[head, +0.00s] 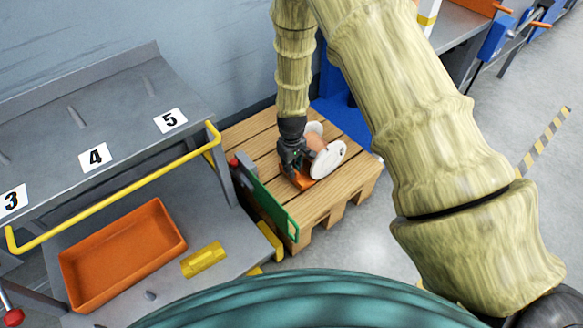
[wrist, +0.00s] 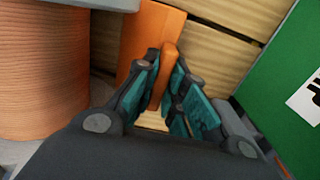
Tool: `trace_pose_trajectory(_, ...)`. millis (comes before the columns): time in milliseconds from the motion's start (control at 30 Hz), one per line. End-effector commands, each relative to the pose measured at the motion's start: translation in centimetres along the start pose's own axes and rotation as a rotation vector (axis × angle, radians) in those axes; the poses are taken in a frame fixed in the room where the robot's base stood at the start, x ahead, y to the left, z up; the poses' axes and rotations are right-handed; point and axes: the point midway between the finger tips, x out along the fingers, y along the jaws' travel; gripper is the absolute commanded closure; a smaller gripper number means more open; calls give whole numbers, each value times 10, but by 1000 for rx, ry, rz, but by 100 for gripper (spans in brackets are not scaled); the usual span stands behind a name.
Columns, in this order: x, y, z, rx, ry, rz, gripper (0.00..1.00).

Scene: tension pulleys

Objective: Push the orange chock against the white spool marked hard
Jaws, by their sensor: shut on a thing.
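The spool has white round flanges (head: 328,160) and a copper-coloured winding (head: 313,142). It stands on a wooden pallet (head: 335,195). No marking on it is readable. The winding (wrist: 45,70) fills the left of the wrist view. The orange chock (head: 303,183) lies on the pallet beside the spool, partly hidden by my gripper (head: 295,170). In the wrist view the chock (wrist: 150,30) lies right of the winding, with a narrow strip of wood visible between them. My gripper (wrist: 166,76) is shut on the chock's raised orange rib.
A green panel (head: 270,205) stands along the pallet's left edge, near my gripper; it also fills the wrist view's right side (wrist: 285,70). A grey bench with a yellow rail (head: 120,188), an orange tray (head: 122,255) and a yellow block (head: 204,259) are left.

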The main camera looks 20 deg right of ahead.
Motion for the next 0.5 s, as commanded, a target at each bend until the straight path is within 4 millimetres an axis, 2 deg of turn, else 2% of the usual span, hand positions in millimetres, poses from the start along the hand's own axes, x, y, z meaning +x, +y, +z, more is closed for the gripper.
trace_pose_trajectory(33, 0, 0, 0, 0, 0, 0, 100)
trace_pose_trajectory(67, 0, 0, 0, 0, 0, 0, 86)
trace_pose_trajectory(200, 0, 0, 0, 0, 0, 0, 63)
trace_pose_trajectory(500, -1, 0, 0, 0, 0, 0, 63)
